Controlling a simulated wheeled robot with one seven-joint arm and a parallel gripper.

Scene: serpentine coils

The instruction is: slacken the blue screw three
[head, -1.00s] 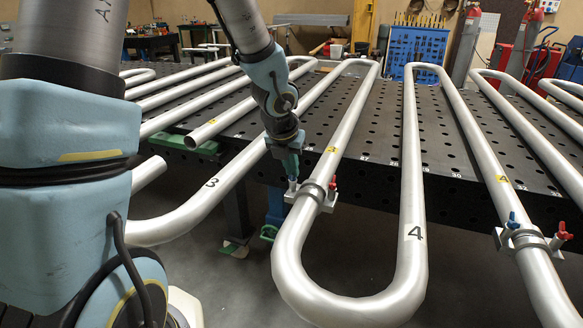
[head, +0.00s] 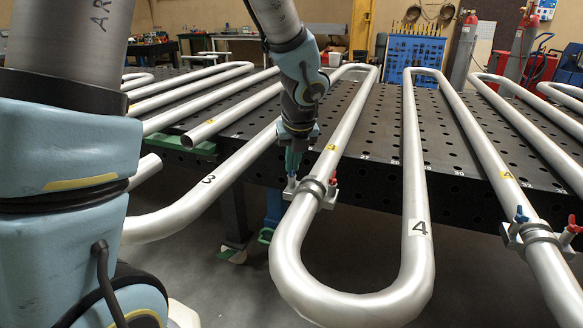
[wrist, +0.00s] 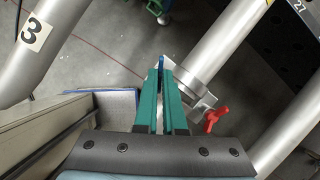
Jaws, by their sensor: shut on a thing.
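The blue screw (head: 291,182) sits on the left side of the pipe clamp (head: 318,190) near the yellow 3 label. Only a little of its blue shows at my fingertips; the rest is hidden. It also shows as a thin blue piece between the green fingers in the wrist view (wrist: 161,62). My gripper (head: 292,174) points down at it and is shut on it. A red screw (head: 333,181) stands on the clamp's other side and shows right of the fingers in the wrist view (wrist: 216,119).
Silver serpentine pipes (head: 417,180) run over the black perforated table (head: 375,125). Another clamp (head: 535,236) with a blue screw (head: 520,215) and a red screw (head: 573,225) is at the right. The floor below the pipe bends is open.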

